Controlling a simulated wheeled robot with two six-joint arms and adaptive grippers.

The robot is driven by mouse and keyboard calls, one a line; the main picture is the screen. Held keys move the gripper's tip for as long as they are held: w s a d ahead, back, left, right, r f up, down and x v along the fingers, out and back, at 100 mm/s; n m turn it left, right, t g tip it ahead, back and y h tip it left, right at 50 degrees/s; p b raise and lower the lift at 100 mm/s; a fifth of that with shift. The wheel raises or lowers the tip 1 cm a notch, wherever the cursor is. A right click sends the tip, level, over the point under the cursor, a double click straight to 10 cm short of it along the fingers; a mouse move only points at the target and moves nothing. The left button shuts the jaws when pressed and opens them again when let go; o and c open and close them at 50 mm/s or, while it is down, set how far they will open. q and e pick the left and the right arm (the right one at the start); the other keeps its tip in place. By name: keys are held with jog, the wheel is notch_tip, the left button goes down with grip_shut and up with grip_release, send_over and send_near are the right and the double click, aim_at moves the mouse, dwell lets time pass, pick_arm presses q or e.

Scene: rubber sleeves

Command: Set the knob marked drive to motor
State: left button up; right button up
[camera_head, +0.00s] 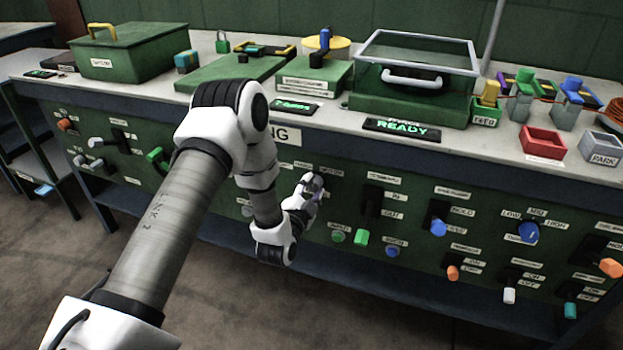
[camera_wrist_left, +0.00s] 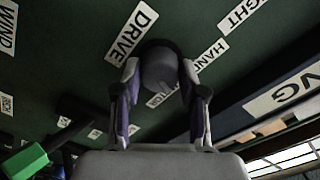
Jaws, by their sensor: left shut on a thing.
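The knob marked drive (camera_wrist_left: 159,68) is a rounded grey knob on the dark green panel. In the left wrist view it sits between the two fingers of my left gripper (camera_wrist_left: 160,78), which is shut on it. The DRIVE label (camera_wrist_left: 131,33) is beside the knob, the HAND label (camera_wrist_left: 209,54) is on its right, and the motor label (camera_wrist_left: 160,97) is partly hidden below it. In the head view my left gripper (camera_head: 312,188) is at the front panel and mostly covers the knob. I cannot tell which label the knob points to. My right gripper is out of view.
A green handle (camera_wrist_left: 27,161) is close at the lower left of the wrist view. Several other knobs line the panel.

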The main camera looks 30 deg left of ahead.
pick_arm(q)
jog(key=shift+m+p, duration=1.45)
jog(key=shift+m, duration=0.35)
jog(key=o, duration=1.1)
jog(key=shift+o, duration=0.2)
jog(key=v, duration=0.7)
jog(key=shift+s, duration=0.25)
jog(key=shift+d+f, duration=0.1)
jog(key=shift+d, duration=0.05)
